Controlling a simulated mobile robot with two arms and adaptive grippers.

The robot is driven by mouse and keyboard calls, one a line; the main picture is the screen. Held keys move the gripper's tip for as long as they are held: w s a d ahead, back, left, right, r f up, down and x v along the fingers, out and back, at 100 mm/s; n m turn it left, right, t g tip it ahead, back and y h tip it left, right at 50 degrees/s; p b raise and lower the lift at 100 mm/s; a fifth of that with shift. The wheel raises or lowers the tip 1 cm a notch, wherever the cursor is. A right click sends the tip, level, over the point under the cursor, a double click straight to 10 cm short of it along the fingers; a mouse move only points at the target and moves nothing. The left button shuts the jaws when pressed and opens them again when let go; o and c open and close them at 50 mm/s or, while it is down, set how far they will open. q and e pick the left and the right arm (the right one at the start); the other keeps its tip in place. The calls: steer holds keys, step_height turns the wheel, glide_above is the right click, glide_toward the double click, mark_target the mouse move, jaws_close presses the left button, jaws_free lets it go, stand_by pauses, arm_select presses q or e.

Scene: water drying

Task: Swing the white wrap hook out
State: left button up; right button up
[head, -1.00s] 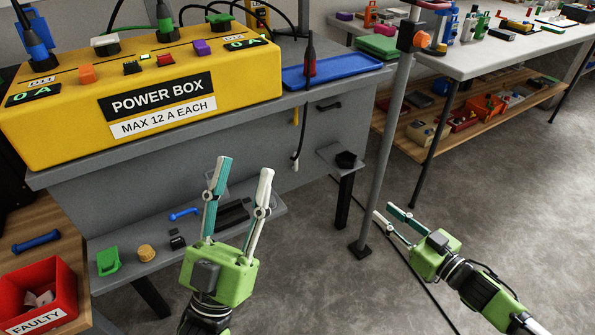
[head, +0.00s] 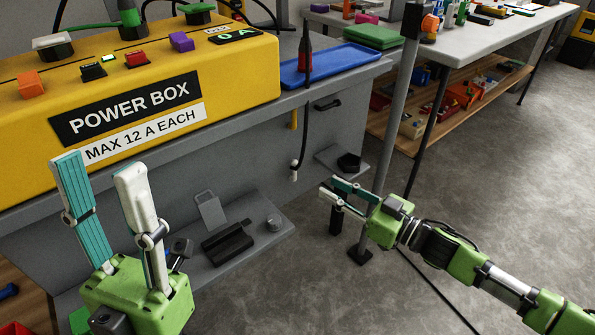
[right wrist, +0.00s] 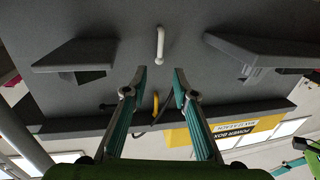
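The white wrap hook (head: 294,170) is on the grey front panel of the bench, below a yellow hook (head: 293,119). A dark cable hangs down close to it. In the right wrist view the white hook (right wrist: 160,45) lies just beyond the fingertips, roughly centred between them, and the yellow hook (right wrist: 155,104) shows between the fingers. My right gripper (head: 329,187) is open and empty, to the right of the white hook and apart from it in the head view. My left gripper (head: 98,165) is open and empty in front of the yellow power box (head: 230,75).
A low shelf (head: 265,205) with dark blocks juts out at the left, and a small shelf (head: 330,155) with a dark item at the right. A grey post (head: 392,130) stands behind my right gripper. A blue tray (head: 335,62) lies on the bench top.

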mark_target(293, 170)
steer(key=b+x, duration=0.3)
steer(key=x, duration=0.8)
jaws_close()
